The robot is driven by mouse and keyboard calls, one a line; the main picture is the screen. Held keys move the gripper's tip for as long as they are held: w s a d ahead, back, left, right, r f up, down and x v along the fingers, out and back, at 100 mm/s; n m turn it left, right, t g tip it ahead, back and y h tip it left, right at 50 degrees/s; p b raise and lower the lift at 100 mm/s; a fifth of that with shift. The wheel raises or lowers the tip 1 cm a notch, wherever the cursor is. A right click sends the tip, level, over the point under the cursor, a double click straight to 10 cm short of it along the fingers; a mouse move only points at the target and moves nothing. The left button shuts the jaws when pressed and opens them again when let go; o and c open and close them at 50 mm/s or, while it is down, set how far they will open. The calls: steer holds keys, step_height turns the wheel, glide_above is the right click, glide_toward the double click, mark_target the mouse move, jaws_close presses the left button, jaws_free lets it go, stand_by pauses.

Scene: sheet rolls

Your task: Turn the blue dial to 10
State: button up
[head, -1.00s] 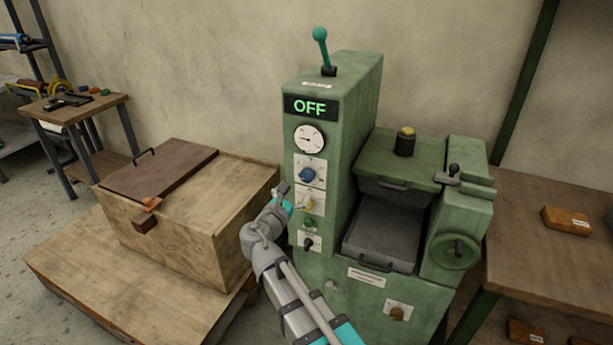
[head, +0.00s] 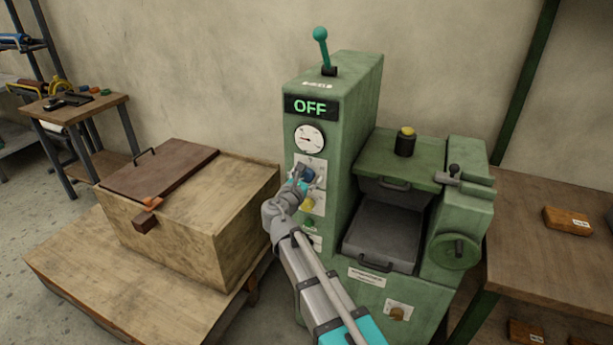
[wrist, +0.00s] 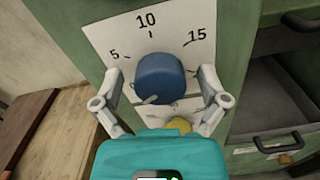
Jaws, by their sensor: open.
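The blue dial (wrist: 160,78) sits on a white scale plate (wrist: 112,36) marked 5, 10 and 15 in the wrist view. Its pale pointer mark shows at the dial's lower left, below the 5 and away from the 10 at the top. In the head view the dial (head: 308,173) is on the front of the green machine (head: 340,100), partly hidden by my gripper. My gripper (wrist: 161,78) is open, with one finger on each side of the dial. I cannot tell whether either finger touches it. The gripper also shows in the head view (head: 306,178).
A yellow knob (head: 306,205) and a green button (head: 309,222) sit below the dial. A display (head: 310,106) reads OFF above a round gauge (head: 309,138). A wooden chest (head: 225,235) stands left of the machine, and a drawer handle (wrist: 280,142) is at right.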

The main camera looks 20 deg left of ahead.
steer(key=shift+c, duration=0.3)
steer(key=c, duration=1.1)
steer(key=shift+m, duration=0.3)
steer(key=m, duration=1.7)
steer(key=shift+m, duration=0.3)
steer(key=m, duration=0.5)
steer(key=shift+m, duration=0.3)
